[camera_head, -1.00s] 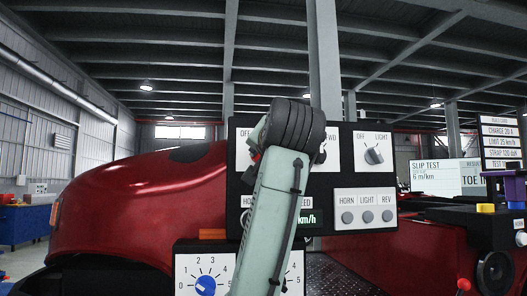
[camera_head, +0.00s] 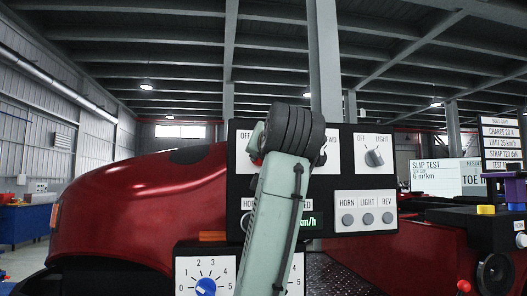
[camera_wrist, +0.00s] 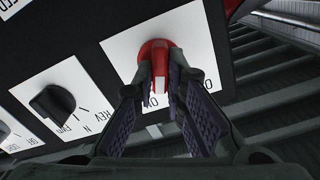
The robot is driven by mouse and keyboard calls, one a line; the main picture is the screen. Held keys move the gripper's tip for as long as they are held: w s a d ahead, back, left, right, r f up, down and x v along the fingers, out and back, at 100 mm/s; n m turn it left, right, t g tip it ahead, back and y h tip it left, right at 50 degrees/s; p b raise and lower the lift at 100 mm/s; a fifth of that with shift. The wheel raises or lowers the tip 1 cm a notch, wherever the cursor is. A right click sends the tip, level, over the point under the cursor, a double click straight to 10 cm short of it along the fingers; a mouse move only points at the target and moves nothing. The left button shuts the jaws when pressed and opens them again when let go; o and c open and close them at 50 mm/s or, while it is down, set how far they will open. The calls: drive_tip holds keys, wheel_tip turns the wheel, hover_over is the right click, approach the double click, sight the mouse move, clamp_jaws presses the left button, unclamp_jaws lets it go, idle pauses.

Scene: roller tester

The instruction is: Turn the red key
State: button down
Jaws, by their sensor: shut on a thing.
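The red key (camera_wrist: 153,52) is a red round knob with a pale bar, on a white label plate of the black control panel. The wrist view shows it near the top middle. My gripper (camera_wrist: 161,70) has its two dark fingers closed on the key, one fingertip on each side. In the head view my arm covers the key, and only a trace of red (camera_head: 257,161) shows at the panel's left part. The fingertips are hidden there behind my arm.
A black selector knob (camera_wrist: 52,103) sits on the plate beside the key. The panel also carries a light knob (camera_head: 375,157) and a row of buttons (camera_head: 367,218). A blue dial (camera_head: 205,287) is below. A red car body (camera_head: 135,215) stands to the left.

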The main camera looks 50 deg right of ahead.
drive_tip(key=n+p, duration=0.3)
drive_tip(key=n, duration=0.8)
drive_tip(key=shift+w+a, duration=0.1)
drive_tip(key=shift+a, duration=0.05)
drive_tip(key=shift+n, duration=0.3)
drive_tip(key=c, duration=1.6)
unclamp_jaws()
drive_tip(key=shift+c, duration=0.2)
drive_tip(key=v, duration=1.2)
